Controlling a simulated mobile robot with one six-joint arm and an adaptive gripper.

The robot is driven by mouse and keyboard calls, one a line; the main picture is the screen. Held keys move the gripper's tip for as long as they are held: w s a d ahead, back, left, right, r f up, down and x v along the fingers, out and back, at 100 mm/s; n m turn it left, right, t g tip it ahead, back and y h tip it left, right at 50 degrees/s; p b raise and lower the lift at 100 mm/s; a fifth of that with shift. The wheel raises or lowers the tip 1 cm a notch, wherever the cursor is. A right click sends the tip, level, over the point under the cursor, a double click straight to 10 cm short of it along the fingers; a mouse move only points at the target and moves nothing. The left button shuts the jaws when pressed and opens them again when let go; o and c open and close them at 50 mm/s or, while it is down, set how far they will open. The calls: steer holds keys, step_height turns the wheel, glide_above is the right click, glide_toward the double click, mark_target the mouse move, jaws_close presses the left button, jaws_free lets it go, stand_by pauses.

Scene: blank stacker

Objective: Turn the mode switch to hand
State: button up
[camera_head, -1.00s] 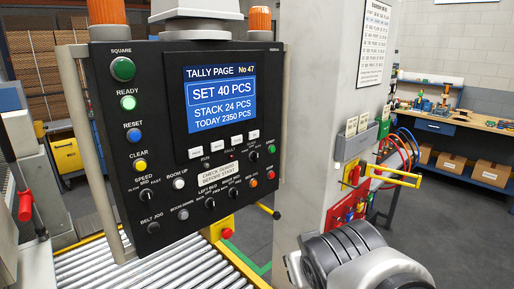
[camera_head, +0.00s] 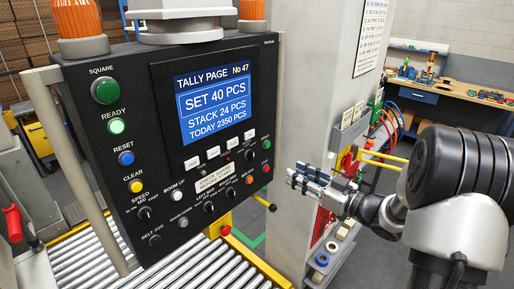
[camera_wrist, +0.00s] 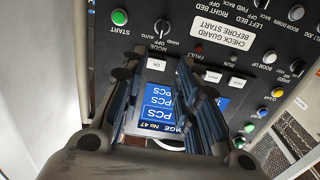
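The mode switch (camera_head: 250,154) is a small black knob at the lower right of the black control panel (camera_head: 140,75), near the green start button (camera_head: 266,144). In the wrist view the mode switch (camera_wrist: 162,26) shows near the top, beside its MODE, HAND and AUTO labels; I cannot tell for sure where its pointer stands. My gripper (camera_head: 306,178) is to the right of the panel in the head view, apart from the switch. In the wrist view its fingers (camera_wrist: 158,78) are spread with nothing between them, and the panel screen shows through the gap.
The panel carries a lit screen (camera_head: 214,100), push buttons and several other black knobs close together. A grey column (camera_head: 305,100) stands behind my gripper. A roller conveyor (camera_head: 95,262) runs below the panel. A workbench (camera_head: 460,108) is at the back right.

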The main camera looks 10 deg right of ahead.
mark_target(251, 156)
steer(key=b+x, duration=0.2)
steer(key=x, duration=1.5)
steer(key=shift+a, duration=0.1)
jaws_close()
